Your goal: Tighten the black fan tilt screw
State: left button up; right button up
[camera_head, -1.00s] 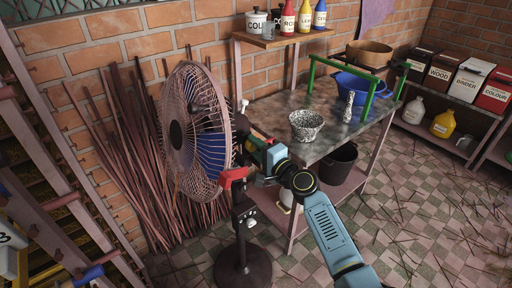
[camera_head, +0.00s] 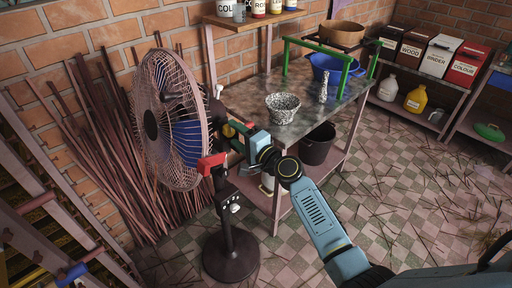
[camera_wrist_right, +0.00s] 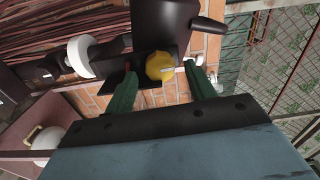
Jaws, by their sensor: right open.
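The fan (camera_head: 172,120) stands upright on a black pole and round base, its round cage facing left. My right gripper (camera_head: 224,144) is behind the fan head, at the top of the pole. In the right wrist view, its two green fingers (camera_wrist_right: 160,82) are apart, one on each side of a yellow round knob (camera_wrist_right: 160,66). The knob sits against a black housing (camera_wrist_right: 162,22), and contact with the fingers cannot be told. A black stub (camera_wrist_right: 208,26) sticks out of the housing at upper right; whether it is the tilt screw is unclear. My left gripper is out of view.
A metal-topped table (camera_head: 250,105) with a speckled bowl (camera_head: 283,106) and a blue basin (camera_head: 331,68) stands right of the fan. Thin sticks (camera_head: 105,150) lean on the brick wall behind it. The tiled floor (camera_head: 300,255) at front is mostly open.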

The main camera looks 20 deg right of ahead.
jog(key=v, duration=1.1)
jog(key=shift+s, duration=0.2)
jog(key=s+f+n+g+h, duration=0.1)
jog(key=s+f+n+g, duration=0.3)
jog(key=f, duration=0.8)
jog(key=s+f+g+h, duration=0.2)
jog(key=s+f, duration=0.4)
jog(key=f, duration=0.5)
jog(key=s+f+n+g+h, duration=0.1)
jog(key=s+f+n+g, duration=0.2)
jog(key=f, duration=0.9)
jog(key=s+f+n+g, duration=0.2)
jog(key=s+f, duration=0.3)
jog(key=s, duration=0.5)
jog(key=s+d+f+n+g+h, duration=0.1)
jog(key=s+f+n, duration=0.3)
jog(key=s, duration=0.7)
jog(key=s+f+n+g+h, duration=0.1)
jog(key=s+f+g, duration=0.3)
jog(key=s, duration=0.7)
notch_tip(320, 180, down, 3)
jog(key=shift+d+r+n, duration=0.15)
jog(key=shift+r+n, duration=0.05)
jog(key=shift+n, duration=0.7)
